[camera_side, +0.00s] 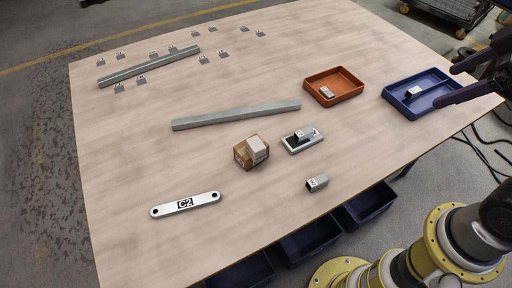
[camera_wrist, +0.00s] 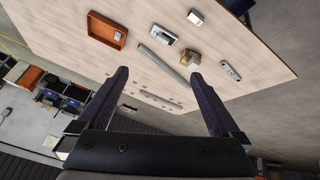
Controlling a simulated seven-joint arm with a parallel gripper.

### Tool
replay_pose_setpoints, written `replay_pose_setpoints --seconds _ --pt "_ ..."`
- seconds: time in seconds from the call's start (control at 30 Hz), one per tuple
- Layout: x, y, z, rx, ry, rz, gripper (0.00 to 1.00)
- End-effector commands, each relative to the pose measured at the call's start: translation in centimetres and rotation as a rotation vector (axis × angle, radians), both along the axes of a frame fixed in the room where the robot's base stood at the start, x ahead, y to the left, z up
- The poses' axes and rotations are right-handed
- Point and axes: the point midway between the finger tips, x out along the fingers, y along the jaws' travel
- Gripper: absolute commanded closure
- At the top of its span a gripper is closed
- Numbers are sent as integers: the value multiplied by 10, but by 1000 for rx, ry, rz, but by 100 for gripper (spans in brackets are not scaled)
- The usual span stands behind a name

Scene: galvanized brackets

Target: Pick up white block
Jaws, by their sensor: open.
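A pale, whitish block (camera_side: 257,147) rests on top of a small brown cardboard box (camera_side: 241,155) near the middle of the table in the side view. In the wrist view the box (camera_wrist: 192,58) shows small, with the pale block on it hard to make out. My gripper (camera_side: 446,87) is open and empty at the right, by the blue tray and well away from the pale block. In the wrist view both dark fingers (camera_wrist: 159,74) are spread apart with nothing between them.
An orange tray (camera_side: 311,93) and a blue tray (camera_side: 405,111) each hold a small labelled metal piece. Near the box are a grey holder (camera_side: 305,144), a loose metal bracket (camera_side: 317,183), a C2 plate (camera_side: 185,204) and a long bar (camera_side: 236,115). Several small brackets stand farther back.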

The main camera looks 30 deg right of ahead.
Motion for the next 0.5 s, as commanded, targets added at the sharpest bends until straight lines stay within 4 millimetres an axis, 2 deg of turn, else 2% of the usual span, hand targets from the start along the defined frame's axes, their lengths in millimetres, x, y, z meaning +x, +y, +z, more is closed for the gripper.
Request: replay_pose_setpoints --seconds 0.1,0.27,0.37,0.5 --pt "36 9 19 -62 10 150 0" --pt "91 27 31 -140 37 363 0" --pt "132 45 29 -182 61 505 0" --pt "187 74 10 -227 101 690 0"
